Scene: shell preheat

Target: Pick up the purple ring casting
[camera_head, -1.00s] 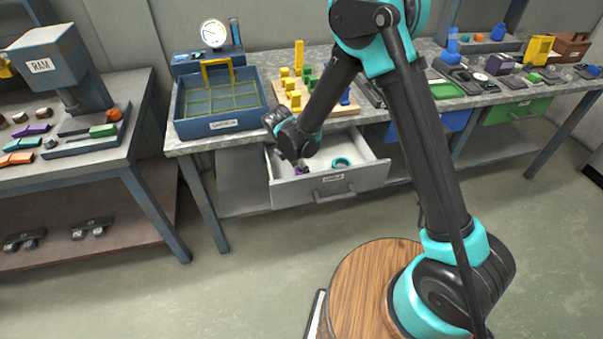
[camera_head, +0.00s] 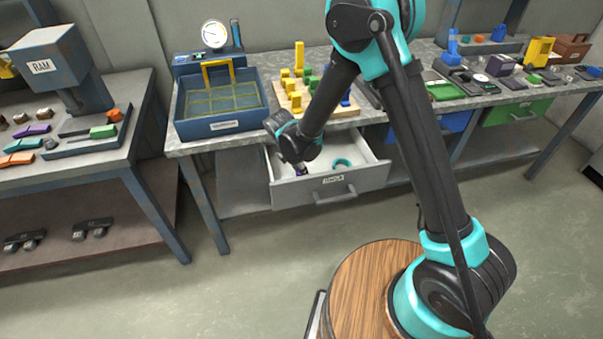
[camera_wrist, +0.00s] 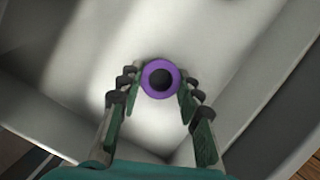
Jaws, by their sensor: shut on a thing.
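The purple ring casting (camera_wrist: 146,81) is between my gripper's fingertips in the wrist view, with its dark centre hole facing the camera. My gripper (camera_wrist: 159,88) is shut on it, one finger on each side. In the head view my gripper (camera_head: 301,171) is inside the open grey drawer (camera_head: 331,190), at its left part. Only a small bit of purple shows there, the rest hidden by the gripper. I cannot tell whether the ring touches the drawer floor.
A teal ring (camera_head: 342,162) lies in the drawer to the right of my gripper. The drawer walls stand close around the gripper. Above are the workbench edge, a blue tray (camera_head: 222,125) and a wooden peg board (camera_head: 345,109).

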